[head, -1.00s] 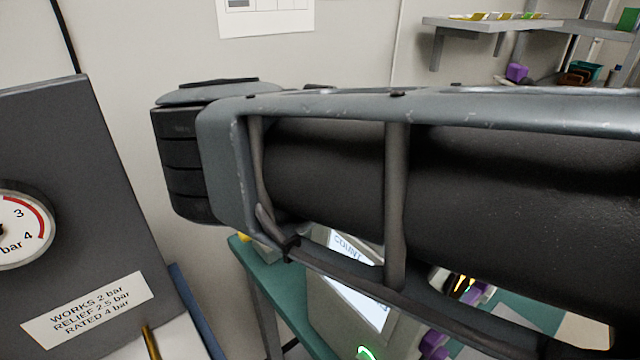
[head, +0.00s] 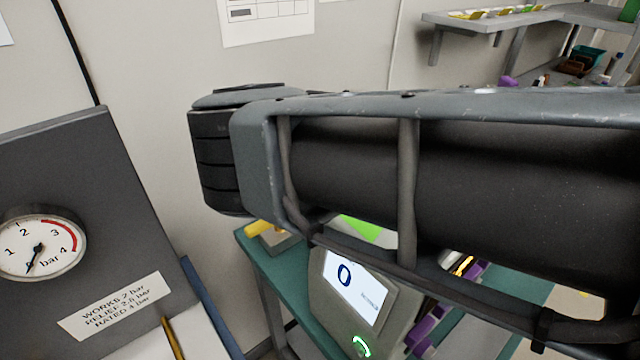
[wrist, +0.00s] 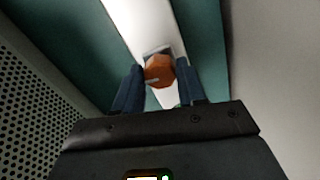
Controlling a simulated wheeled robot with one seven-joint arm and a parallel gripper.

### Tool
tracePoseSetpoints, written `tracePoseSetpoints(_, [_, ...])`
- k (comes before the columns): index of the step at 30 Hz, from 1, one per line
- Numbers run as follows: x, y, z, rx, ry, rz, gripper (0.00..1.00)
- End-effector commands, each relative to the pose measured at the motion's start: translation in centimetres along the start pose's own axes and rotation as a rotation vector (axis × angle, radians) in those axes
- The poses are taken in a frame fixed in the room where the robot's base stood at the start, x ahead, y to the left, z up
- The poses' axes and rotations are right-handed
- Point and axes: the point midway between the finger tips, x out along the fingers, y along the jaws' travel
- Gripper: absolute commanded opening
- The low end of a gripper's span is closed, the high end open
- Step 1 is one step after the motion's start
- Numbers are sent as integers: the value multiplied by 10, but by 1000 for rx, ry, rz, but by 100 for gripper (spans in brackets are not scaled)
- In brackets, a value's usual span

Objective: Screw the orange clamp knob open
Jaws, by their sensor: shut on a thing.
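The orange clamp knob (wrist: 158,70) shows in the wrist view, between the two dark blue fingers of my gripper (wrist: 160,78). My gripper is shut on the knob. The knob sits over a grey bracket (wrist: 156,50) on a long white strip (wrist: 135,18). The head view does not show the knob or the fingers; my own arm fills much of that view.
A grey panel with a pressure gauge (head: 38,248) and a label (head: 115,306) stands at the left. A device with a lit screen (head: 355,285) is below my arm on a green bench (head: 262,262). A perforated grey wall (wrist: 35,90) lies left of my gripper.

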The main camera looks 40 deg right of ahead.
Motion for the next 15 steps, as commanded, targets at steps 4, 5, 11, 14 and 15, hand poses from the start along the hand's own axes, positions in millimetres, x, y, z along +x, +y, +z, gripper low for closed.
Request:
tracePoseSetpoints(4, [-2,-1,1,-14,-1,-3,9])
tracePoseSetpoints(5, [-1,-1,1,-15,-1,-3,9])
tracePoseSetpoints(11, [-1,-1,1,-15,-2,-3,9])
tracePoseSetpoints(14, [-1,-1,1,-15,-2,-3,9])
tracePoseSetpoints(15, [-1,-1,1,-15,-2,-3,42])
